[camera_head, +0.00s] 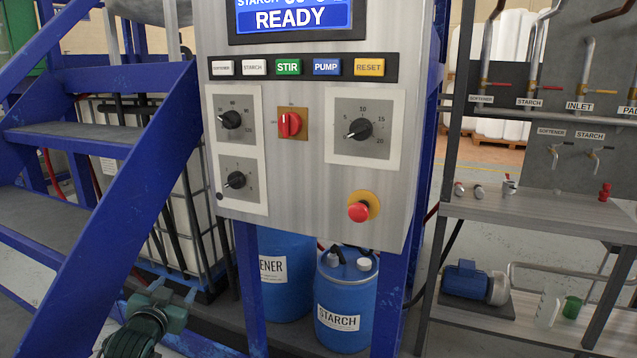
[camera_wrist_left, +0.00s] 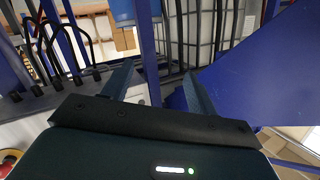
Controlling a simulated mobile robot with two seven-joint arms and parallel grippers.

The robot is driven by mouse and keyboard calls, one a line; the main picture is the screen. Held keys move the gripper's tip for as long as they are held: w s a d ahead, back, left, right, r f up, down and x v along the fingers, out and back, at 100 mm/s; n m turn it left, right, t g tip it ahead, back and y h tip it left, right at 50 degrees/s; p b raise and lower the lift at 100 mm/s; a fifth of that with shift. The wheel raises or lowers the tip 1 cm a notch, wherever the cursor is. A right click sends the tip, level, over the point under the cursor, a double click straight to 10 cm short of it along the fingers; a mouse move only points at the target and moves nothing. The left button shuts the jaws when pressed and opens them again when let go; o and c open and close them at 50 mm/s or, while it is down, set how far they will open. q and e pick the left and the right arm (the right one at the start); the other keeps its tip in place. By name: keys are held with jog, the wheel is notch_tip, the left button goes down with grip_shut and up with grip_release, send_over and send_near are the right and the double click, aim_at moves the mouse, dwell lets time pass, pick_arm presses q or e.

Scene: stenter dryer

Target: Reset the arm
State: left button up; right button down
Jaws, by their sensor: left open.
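My left gripper (camera_head: 174,295) is low at the left of the head view, in front of the blue stairs and left of the control panel (camera_head: 300,190). It is open and empty, and touches nothing that I can see. In the left wrist view its two fingers (camera_wrist_left: 160,85) stand apart with nothing between them. The panel carries a lit display reading READY (camera_head: 290,18), a row of labelled buttons, dials, a red switch (camera_head: 289,124) and a red emergency button (camera_head: 358,211). My right gripper is not in view.
Blue stairs (camera_head: 120,190) stand close on the left. A blue STARCH drum (camera_head: 340,325) and a SOFTENER drum (camera_head: 287,295) stand beneath the panel. A shelf (camera_head: 540,213) with valves and a pump (camera_head: 475,282) is at the right.

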pick_arm(q)
jog(key=s+d+f+g+h, duration=0.1)
jog(key=s+d+f, duration=0.4)
jog(key=s+f, duration=0.25)
jog(key=s+d+f+g+h, duration=0.2)
jog(key=s+d+f, duration=0.3)
jog(key=s+f, duration=0.3)
jog(key=s+d+f+g, duration=0.1)
jog(key=s+d, duration=0.2)
jog(key=s, duration=0.6)
jog(key=s+d+f+g+h, duration=0.1)
jog(key=s+d, duration=0.3)
jog(key=s, duration=0.6)
jog(key=shift+s+f, duration=0.25)
jog(key=shift+f, duration=0.1)
jog(key=shift+c, duration=0.4)
